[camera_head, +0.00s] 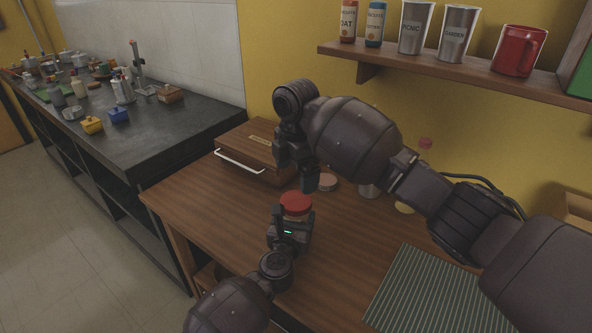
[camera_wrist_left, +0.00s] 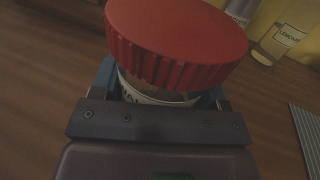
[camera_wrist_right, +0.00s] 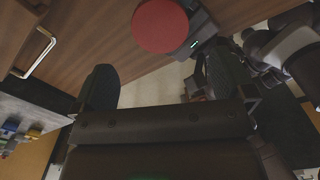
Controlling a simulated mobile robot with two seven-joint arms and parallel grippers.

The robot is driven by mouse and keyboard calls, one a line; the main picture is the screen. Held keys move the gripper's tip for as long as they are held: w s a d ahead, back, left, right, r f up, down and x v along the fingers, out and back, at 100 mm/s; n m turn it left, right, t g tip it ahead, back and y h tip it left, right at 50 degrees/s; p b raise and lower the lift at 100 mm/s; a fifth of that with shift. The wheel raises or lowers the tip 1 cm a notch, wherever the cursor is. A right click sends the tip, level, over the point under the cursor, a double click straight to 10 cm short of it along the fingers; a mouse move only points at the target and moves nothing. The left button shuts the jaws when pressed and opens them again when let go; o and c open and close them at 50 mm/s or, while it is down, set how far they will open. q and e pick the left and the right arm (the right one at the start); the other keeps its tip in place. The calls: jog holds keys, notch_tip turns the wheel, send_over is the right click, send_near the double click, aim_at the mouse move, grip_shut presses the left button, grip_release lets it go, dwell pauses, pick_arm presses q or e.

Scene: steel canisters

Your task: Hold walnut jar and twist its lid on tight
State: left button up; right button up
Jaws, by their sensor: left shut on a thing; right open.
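The walnut jar (camera_wrist_left: 150,97) has a wide red ribbed lid (camera_head: 295,203) on its top. The lid fills the top of the left wrist view (camera_wrist_left: 175,45) and shows from above in the right wrist view (camera_wrist_right: 160,26). I cannot tell how tightly it sits. My left gripper (camera_head: 291,222) is shut around the jar's body below the lid and hides most of the jar and its label. My right gripper (camera_head: 310,182) is open and empty, a little above and behind the lid. Its two fingers (camera_wrist_right: 165,82) are spread apart in the right wrist view, with the lid beyond them.
A wooden box (camera_head: 262,148) with a pale handle stands at the table's back left. A striped mat (camera_head: 428,292) lies at the right. A shelf (camera_head: 450,73) with cups hangs above.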

aim_at(296, 200)
jog(key=shift+f, duration=4)
jog(key=c, duration=0.9)
jog(key=m, duration=0.5)
jog(key=shift+m, duration=0.3)
jog(key=shift+c, duration=0.2)
jog(key=m, duration=0.4)
jog(key=shift+m, duration=0.3)
jog(key=m, duration=1.1)
jog(key=o, duration=0.9)
jog(key=shift+o, duration=0.2)
